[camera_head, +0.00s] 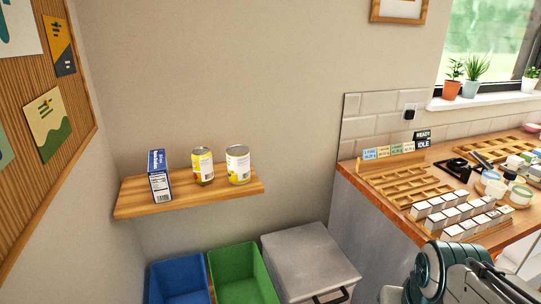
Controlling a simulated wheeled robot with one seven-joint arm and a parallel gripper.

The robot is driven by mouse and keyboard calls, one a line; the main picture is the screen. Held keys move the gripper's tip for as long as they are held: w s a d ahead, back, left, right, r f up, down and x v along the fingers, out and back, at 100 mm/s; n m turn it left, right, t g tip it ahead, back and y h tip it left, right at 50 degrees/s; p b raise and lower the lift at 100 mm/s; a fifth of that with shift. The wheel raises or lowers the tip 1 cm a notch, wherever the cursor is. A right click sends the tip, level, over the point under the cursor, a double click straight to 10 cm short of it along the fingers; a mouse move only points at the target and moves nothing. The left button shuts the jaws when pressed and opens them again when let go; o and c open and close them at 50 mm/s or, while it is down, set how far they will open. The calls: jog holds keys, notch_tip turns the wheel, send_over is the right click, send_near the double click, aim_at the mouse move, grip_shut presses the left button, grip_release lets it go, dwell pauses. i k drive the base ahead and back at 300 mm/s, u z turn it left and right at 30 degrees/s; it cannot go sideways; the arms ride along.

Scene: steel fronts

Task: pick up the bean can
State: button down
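Two cans with yellow and white labels stand upright on a wooden wall shelf (130,208). The left can (203,168) is mostly yellow at its upper part; the right can (238,164) is a little wider, with a white and yellow label. The print is too small to tell which one is the bean can. The two cans stand apart with a small gap. Part of my arm shows at the lower right, far from the shelf. My gripper's fingers are not in view.
A blue box (159,176) stands left of the cans on the shelf. Below are a blue bin (180,279), a green bin (240,272) and a grey lidded bin (308,262). A cluttered wooden counter (352,176) is at right. The space above the shelf is clear.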

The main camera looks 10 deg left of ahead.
aim_at(238, 157)
jog(key=k, duration=0.5)
jog(key=u, duration=0.9)
jog(key=i, duration=0.75)
jog(key=z, duration=0.05)
